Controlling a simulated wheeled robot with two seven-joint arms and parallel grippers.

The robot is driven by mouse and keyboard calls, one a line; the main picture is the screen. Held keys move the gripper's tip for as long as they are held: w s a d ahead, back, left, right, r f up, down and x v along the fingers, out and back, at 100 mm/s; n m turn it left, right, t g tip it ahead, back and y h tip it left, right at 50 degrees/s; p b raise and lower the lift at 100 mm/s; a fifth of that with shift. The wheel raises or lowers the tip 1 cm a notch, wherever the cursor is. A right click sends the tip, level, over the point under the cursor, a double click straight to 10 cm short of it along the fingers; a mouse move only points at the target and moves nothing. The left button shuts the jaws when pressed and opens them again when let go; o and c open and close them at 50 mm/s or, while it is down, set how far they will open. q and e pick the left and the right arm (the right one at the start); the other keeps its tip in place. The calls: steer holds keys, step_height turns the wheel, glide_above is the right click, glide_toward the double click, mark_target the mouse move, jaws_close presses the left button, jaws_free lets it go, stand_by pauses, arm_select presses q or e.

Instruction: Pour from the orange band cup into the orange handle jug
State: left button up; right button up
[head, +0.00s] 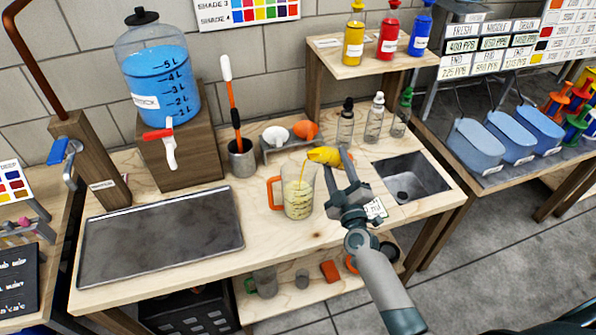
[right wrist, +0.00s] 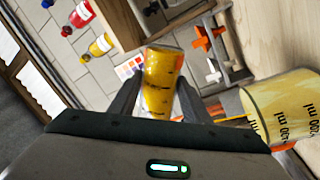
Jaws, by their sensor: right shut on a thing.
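The orange handle jug (head: 298,192) stands upright on the wooden bench, clear-walled, with its handle to the left and yellow liquid inside. It also shows at the right of the right wrist view (right wrist: 285,108). My right gripper (head: 338,168) is shut on the small orange band cup (head: 324,155), just right of and above the jug. The cup is tipped to the left, its mouth toward the jug, and a thin yellow stream runs down into the jug. In the right wrist view the cup (right wrist: 162,80) sits between the fingers with yellow contents. My left gripper is out of view.
A small rack (head: 283,148) with white and orange cups stands behind the jug. Bottles (head: 345,122) stand behind the gripper. A sink (head: 408,180) lies right, a metal tray (head: 160,235) left. A blue-filled dispenser (head: 160,80) stands at back left.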

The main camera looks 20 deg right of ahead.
steer(key=shift+d+r+n+y+b, duration=0.2)
steer(key=shift+r+n+y+b, duration=0.3)
steer(key=shift+n, duration=0.7)
stand_by(0.6)
steer(key=shift+n+b, duration=0.85)
steer(key=shift+n, duration=0.15)
stand_by(1.0)
steer(key=shift+a+r+n+y+p, duration=0.6)
steer(key=shift+a+r+n+p, duration=0.05)
steer(key=shift+n+p, duration=0.55)
stand_by(1.4)
steer(key=shift+d+f+m+b, duration=0.2)
steer(key=shift+f+m+b, duration=0.2)
steer(key=shift+b, duration=0.2)
steer(key=shift+d+f+m+h+b, duration=0.4)
steer(key=shift+d+f+m+b, duration=0.15)
steer(key=shift+m+b, duration=0.25)
steer(key=shift+r+m+p, duration=0.3)
steer(key=shift+r+p, duration=0.2)
steer(key=shift+p, duration=0.25)
steer(key=shift+a+m, duration=0.1)
steer(key=shift+m, duration=0.3)
steer(key=shift+f, duration=0.15)
